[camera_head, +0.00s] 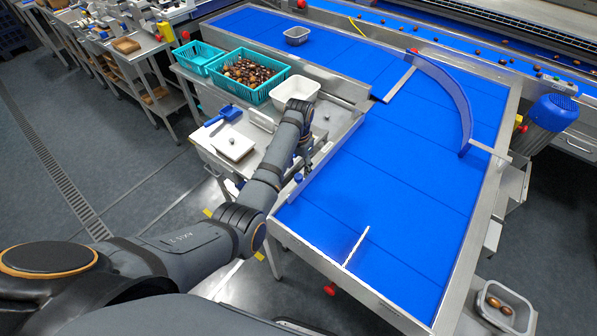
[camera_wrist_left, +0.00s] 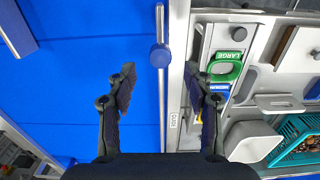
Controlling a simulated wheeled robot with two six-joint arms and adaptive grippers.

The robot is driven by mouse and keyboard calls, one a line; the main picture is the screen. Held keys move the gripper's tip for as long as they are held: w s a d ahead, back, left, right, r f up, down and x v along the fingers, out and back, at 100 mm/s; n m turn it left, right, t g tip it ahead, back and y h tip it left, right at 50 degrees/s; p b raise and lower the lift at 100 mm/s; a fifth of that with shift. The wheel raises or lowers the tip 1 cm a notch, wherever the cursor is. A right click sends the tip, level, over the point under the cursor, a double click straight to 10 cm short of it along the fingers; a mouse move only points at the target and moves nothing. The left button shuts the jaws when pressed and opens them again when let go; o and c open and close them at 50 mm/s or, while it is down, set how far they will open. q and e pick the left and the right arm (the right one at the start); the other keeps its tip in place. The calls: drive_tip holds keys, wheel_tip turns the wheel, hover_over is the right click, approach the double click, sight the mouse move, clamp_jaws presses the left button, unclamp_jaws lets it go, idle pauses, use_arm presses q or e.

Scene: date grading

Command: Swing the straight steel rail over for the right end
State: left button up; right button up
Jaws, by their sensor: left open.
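The straight steel rail (camera_wrist_left: 161,110) runs along the edge of the blue belt (camera_wrist_left: 80,90), with a round blue knob (camera_wrist_left: 160,55) on it. In the head view the rail (camera_head: 328,160) lies along the belt's left side, and the knob (camera_head: 298,178) shows near its front end. My left gripper (camera_head: 303,166) is low over that side, partly hidden by its own wrist. In the left wrist view its open fingers (camera_wrist_left: 161,88) appear on either side of the rail, with the knob beyond their tips; contact cannot be told. My right gripper is out of view.
A curved blue guide (camera_head: 457,95) stands across the belt's far part. A thin pale bar (camera_head: 356,247) lies near the front. Left of the belt are teal crates (camera_head: 268,97), a white tub (camera_head: 293,92) and a side table. The middle of the belt is clear.

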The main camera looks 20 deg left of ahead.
sight(299, 176)
use_arm(q)
drive_tip(key=shift+f, duration=2.3)
clamp_jaws()
